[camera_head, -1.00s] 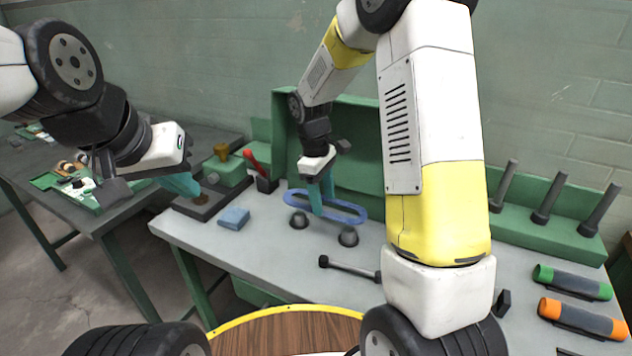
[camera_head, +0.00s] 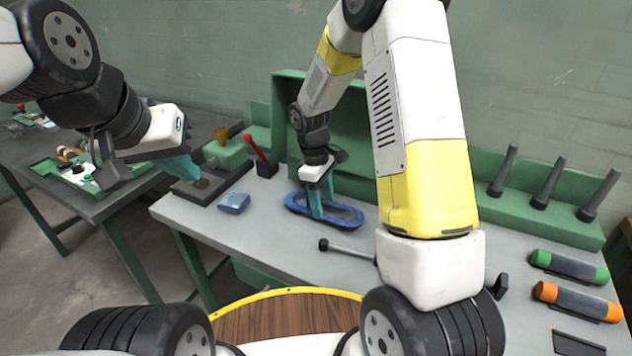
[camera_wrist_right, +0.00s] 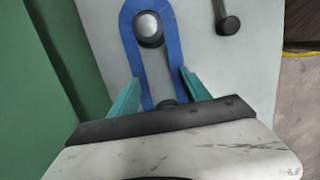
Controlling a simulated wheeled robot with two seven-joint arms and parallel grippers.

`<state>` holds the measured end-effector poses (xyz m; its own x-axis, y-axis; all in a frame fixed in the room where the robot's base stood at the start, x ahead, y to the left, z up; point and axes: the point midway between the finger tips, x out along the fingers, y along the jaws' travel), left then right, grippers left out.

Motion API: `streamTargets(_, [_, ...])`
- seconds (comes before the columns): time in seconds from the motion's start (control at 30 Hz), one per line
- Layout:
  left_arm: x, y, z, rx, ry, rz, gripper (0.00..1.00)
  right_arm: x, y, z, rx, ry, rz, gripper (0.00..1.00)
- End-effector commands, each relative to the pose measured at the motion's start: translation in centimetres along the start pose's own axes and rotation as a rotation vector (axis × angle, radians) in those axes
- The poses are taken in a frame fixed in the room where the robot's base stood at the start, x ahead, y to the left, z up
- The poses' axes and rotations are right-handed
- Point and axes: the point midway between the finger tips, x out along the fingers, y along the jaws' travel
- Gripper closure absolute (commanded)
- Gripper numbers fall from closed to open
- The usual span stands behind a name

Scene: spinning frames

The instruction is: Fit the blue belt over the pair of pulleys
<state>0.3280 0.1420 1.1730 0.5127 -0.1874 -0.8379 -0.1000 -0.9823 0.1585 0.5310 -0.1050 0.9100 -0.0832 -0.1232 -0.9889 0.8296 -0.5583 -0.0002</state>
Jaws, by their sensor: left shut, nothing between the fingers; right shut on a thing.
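The blue belt (camera_head: 299,212) is a long oval loop low over the workbench. It encircles the pair of pulleys; in the right wrist view the belt (camera_wrist_right: 174,52) runs around one round-topped pulley (camera_wrist_right: 149,26), with a gap beside it. The other pulley (camera_wrist_right: 167,104) is mostly hidden by my gripper. How far down the belt sits on them is hard to tell. My right gripper (camera_head: 318,203) points down at the belt's middle, shut on it, with its teal fingers on the outer sides. My left gripper (camera_head: 192,168) is shut and empty, in the air at left.
A blue block (camera_head: 234,203) lies left of the belt. A red-handled lever (camera_head: 256,148) stands behind it. A green rack with dark pegs (camera_head: 545,183) and green and orange cylinders (camera_head: 578,301) are at right.

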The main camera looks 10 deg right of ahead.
Motion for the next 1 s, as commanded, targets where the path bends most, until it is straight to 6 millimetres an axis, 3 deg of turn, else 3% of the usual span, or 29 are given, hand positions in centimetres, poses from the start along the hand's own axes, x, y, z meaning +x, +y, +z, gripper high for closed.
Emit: streamTargets(1.0, [0.00, 0.00, 0.00, 0.000, 0.000, 0.000, 1.00, 0.86, -0.02, -0.10, 0.000, 0.000, -0.001, 0.83])
